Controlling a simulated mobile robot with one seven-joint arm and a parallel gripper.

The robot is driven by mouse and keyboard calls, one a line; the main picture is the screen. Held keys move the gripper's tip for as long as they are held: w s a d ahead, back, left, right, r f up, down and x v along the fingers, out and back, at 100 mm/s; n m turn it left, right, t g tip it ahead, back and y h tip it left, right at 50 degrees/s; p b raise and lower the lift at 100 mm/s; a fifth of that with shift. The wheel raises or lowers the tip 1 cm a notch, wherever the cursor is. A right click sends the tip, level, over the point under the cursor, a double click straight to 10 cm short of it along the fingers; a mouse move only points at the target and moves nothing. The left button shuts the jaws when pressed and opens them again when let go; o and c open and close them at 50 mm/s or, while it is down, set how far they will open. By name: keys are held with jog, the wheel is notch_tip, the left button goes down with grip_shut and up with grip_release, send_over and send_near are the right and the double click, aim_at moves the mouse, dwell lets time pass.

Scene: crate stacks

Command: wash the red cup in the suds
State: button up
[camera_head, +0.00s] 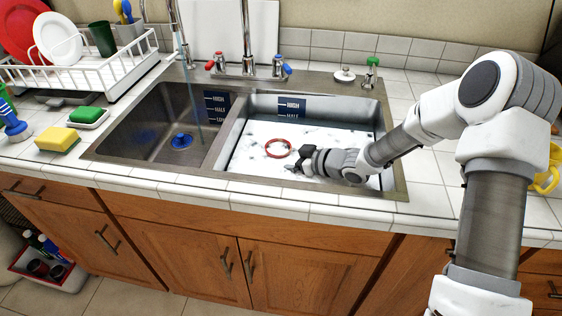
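A red ring (278,148), which looks like the rim of the red cup, shows in the white suds (250,166) of the right basin. The rest of the cup is hidden below the foam. My gripper (293,168) reaches in from the right, low over the suds, just below and right of the red rim in the picture. The fingers are small and dark, so I cannot tell whether they are open or shut. I see nothing clearly held in them.
The left basin (140,135) has a blue drain piece and a thin stream of water. A divider (226,132) separates the basins. Faucets (248,50) stand behind. A dish rack (85,75), yellow sponge (58,140) and green sponge (87,115) are at left.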

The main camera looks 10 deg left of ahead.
jog(key=shift+d, duration=0.15)
jog(key=shift+d+p, duration=0.35)
jog(key=shift+p, duration=0.05)
jog(key=shift+a, duration=0.15)
dwell(0.4)
jog(key=shift+a, duration=0.4)
jog(key=shift+r, duration=0.15)
notch_tip(320, 180, up, 20)
jog(key=p, duration=1.8)
